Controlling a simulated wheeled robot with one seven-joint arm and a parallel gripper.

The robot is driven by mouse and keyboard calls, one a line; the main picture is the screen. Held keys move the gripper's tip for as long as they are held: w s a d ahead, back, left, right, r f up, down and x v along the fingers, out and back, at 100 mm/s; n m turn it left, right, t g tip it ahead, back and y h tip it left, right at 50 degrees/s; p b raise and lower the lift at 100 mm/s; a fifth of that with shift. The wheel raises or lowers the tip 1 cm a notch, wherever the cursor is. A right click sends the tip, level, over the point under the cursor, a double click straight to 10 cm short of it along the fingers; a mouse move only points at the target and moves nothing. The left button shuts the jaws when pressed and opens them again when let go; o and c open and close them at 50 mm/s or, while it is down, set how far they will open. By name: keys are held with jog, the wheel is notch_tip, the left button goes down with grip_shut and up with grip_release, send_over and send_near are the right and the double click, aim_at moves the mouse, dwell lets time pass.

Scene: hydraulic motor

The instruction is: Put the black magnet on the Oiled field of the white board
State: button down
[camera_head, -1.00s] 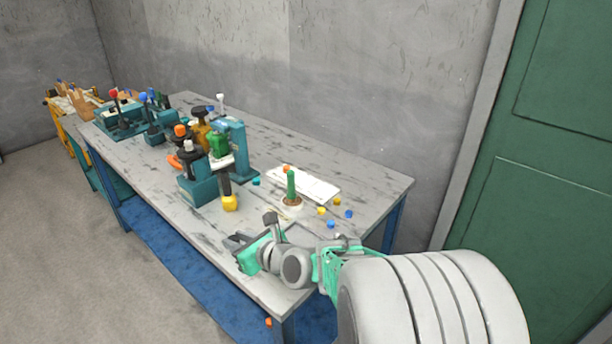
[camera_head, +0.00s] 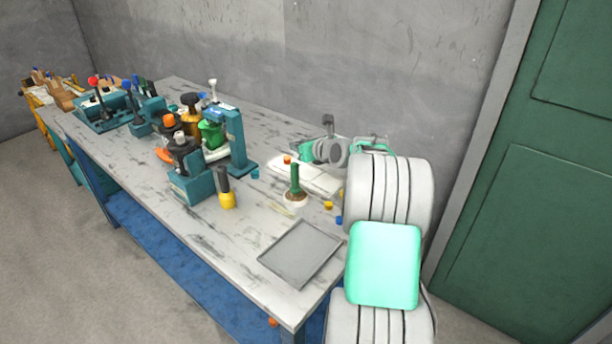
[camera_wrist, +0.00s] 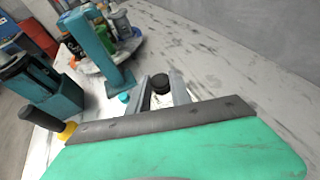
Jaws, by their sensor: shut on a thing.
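The black magnet (camera_wrist: 160,82) shows in the wrist view as a small dark cylinder between the two fingertips of my gripper (camera_wrist: 163,90), which is shut on it. The white board (camera_head: 318,183) lies flat at the back right of the workbench in the head view, partly covered by my arm. My gripper is over or near the board; the height cannot be told. The Oiled field cannot be read. An orange magnet (camera_head: 287,159) is at the board's far left edge. The black magnet is hidden in the head view.
A potted cactus (camera_head: 295,185) stands just in front of the board. Teal (camera_head: 255,173), yellow (camera_head: 328,205) and blue (camera_head: 339,220) caps lie around. A teal press (camera_head: 235,140) and a yellow-black tool (camera_head: 226,188) stand to the left. A grey tray (camera_head: 300,253) lies at the front right.

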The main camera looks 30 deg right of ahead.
aim_at(308, 175)
jog(key=shift+h, duration=0.3)
jog(key=d+f, duration=0.1)
jog(key=f, duration=0.2)
jog(key=d+f, duration=0.1)
jog(key=f, duration=0.3)
jog(key=d+f, duration=0.1)
jog(key=f, duration=0.2)
jog(key=shift+w+d+f+b, duration=0.1)
jog(key=shift+w+f+b, duration=0.1)
jog(key=shift+w+b, duration=0.15)
jog(key=c, duration=1.2)
grip_release()
jog(key=shift+o, duration=0.2)
jog(key=shift+r, duration=0.1)
jog(key=shift+s+r, duration=0.15)
jog(key=shift+s, duration=0.1)
jog(key=v, duration=1.1)
jog(key=shift+s, duration=0.3)
